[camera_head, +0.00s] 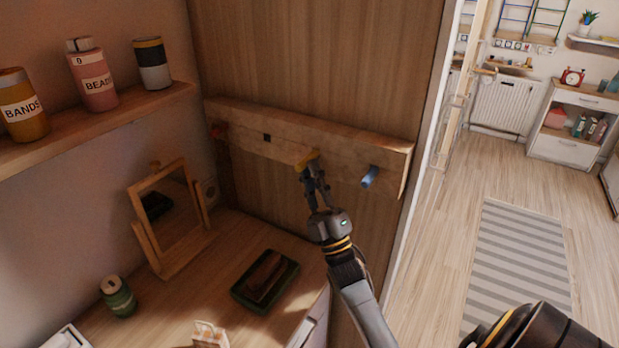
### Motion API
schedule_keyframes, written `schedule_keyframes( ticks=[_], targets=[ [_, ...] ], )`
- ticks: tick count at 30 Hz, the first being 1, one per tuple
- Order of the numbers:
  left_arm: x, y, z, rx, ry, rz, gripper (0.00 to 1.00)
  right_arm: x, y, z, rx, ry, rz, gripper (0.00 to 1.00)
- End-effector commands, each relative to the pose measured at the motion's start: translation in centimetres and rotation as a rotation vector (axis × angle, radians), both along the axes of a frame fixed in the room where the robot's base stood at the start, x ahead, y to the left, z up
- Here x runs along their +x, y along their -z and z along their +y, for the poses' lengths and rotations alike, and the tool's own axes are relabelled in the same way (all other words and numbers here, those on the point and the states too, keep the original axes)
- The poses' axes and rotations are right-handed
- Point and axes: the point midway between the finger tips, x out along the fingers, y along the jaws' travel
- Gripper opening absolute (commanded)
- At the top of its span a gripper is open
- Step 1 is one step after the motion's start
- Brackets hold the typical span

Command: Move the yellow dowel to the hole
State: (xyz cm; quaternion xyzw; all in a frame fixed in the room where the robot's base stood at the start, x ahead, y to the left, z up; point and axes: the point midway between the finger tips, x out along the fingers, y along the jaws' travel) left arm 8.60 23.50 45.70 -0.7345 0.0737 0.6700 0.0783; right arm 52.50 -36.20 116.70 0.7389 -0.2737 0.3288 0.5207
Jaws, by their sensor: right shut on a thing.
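A wooden rail (330,148) is fixed to the wood panel above the desk. A small dark square hole (266,138) shows in its left half. The yellow dowel (307,158) is at the middle of the rail's face, at the tips of my right gripper (312,176), which is shut on it. The fingers partly hide the dowel, and I cannot tell whether it is seated in the rail. A blue dowel (369,177) sticks out to the right, and a red dowel (216,131) sits at the rail's left end. My left gripper is out of view.
A shelf (100,122) with several jars is at the upper left. The desk below holds a tilted mirror (172,218), a green can (118,296) and a dark tray (265,280). Open floor with a striped rug (518,262) lies to the right.

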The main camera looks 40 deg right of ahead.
Motion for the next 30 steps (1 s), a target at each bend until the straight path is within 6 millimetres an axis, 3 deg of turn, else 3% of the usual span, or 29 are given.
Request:
schedule_keyframes(
  ticks=[25,26,30],
  targets=[
    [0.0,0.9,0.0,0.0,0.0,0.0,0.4,0.8,0.0,-2.0,0.0,0.0,-0.001,0.0],
    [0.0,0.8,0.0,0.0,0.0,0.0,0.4,0.8,0.0,-2.0,0.0,0.0,-0.001,0.17],
    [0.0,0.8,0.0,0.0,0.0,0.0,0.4,0.8,0.0,-2.0,0.001,0.001,0.0,0.41]
  ],
)
